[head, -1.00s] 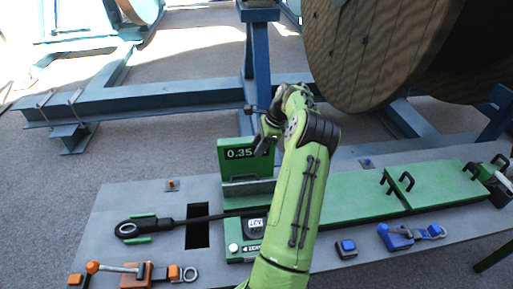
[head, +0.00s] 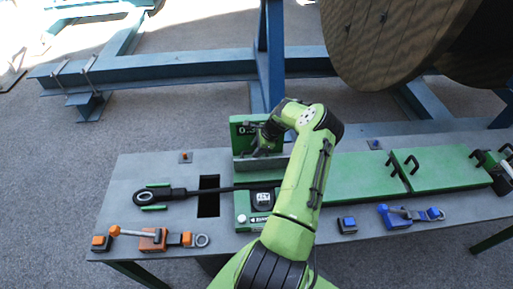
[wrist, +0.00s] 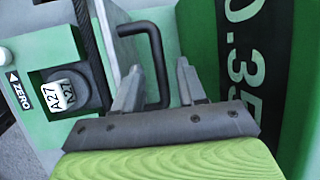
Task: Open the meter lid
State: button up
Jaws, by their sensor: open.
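The meter (head: 243,222) is a green unit on the bench with an upright panel reading 0.35 (wrist: 245,45), partly hidden by my arm in the head view. A pale grey plate, seemingly its lid (wrist: 112,22), stands in front of that panel; it also shows in the head view (head: 243,164). A black U-shaped handle (wrist: 153,38) sticks out from the plate. My gripper (wrist: 158,68) is open, its fingers on either side of the handle, apparently without gripping it. In the head view my gripper (head: 258,146) is at the panel's front.
A counter dial (wrist: 62,95) and a ZERO button (wrist: 9,77) are beside the plate. A black rod (head: 205,191) runs left over a slot. An orange clamp (head: 150,240) and a blue clamp (head: 395,215) lie on the bench. A wooden reel (head: 395,40) stands behind.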

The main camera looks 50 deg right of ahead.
jog(key=shift+w+f, duration=0.1)
jog(key=shift+f, duration=0.1)
grip_shut()
jog(key=shift+a, duration=0.1)
jog(key=shift+s+a+r, duration=0.25)
jog(key=shift+s+a, duration=0.5)
grip_release()
jog(key=shift+w+d+f, duration=0.15)
jog(key=shift+w+d, duration=0.05)
jog(key=shift+d, duration=0.05)
jog(key=shift+s+a, duration=0.1)
jog(key=shift+r, duration=0.2)
